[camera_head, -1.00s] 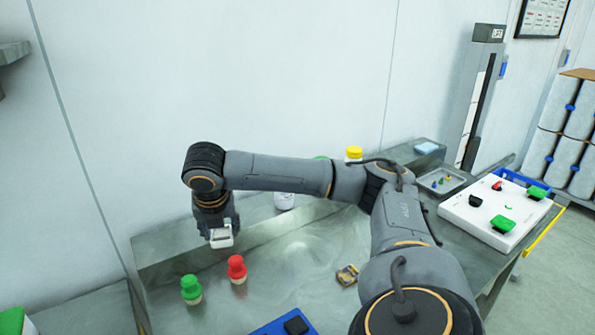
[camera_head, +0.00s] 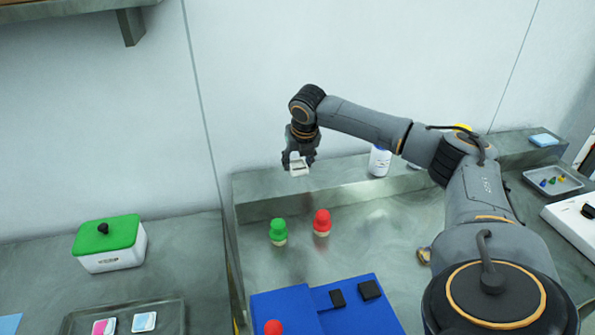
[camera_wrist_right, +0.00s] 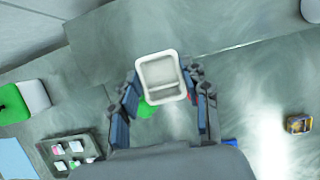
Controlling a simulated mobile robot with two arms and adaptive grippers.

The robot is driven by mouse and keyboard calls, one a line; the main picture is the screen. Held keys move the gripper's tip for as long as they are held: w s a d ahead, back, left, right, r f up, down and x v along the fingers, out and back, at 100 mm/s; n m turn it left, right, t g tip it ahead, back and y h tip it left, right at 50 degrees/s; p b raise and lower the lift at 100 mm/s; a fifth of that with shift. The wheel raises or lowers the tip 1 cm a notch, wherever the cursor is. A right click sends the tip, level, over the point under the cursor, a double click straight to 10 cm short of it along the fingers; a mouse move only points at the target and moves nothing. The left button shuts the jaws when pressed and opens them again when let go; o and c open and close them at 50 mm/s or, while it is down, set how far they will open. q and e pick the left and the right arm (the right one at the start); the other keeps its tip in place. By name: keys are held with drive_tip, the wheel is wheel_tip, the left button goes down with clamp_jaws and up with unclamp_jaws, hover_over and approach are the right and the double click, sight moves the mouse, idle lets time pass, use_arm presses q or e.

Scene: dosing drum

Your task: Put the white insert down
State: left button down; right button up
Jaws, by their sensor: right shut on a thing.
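The white insert (camera_head: 299,166) is a small white open box with a divider inside. My right gripper (camera_head: 299,150) is shut on it and holds it in the air above the raised back ledge of the metal table. In the right wrist view the insert (camera_wrist_right: 161,78) sits between the fingertips of my right gripper (camera_wrist_right: 163,88), its open side facing the camera. No surface visibly touches it. My left gripper is not in view.
A green knob piece (camera_head: 278,231) and a red one (camera_head: 321,222) stand on the table below. A white bottle (camera_head: 380,161) stands on the ledge. A green-lidded white box (camera_head: 109,243) and a tray (camera_head: 170,318) stand left.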

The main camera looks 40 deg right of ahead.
drive_tip(key=p, duration=0.1)
hover_over(294, 182)
drive_tip(key=s, duration=0.1)
drive_tip(key=f, duration=0.6)
drive_tip(key=shift+a, duration=0.3)
wheel_tip(294, 182, down, 2)
drive_tip(key=shift+s+f+p, duration=0.1)
drive_tip(key=shift+p, duration=0.65)
drive_tip(key=shift+f, duration=0.3)
drive_tip(key=shift+f, duration=0.2)
drive_tip(key=o, duration=1.1)
drive_tip(key=shift+r, duration=0.1)
drive_tip(key=b+v, duration=0.1)
drive_tip(key=v, duration=1.1)
drive_tip(key=shift+r+b, duration=0.1)
drive_tip(key=shift+b, duration=0.3)
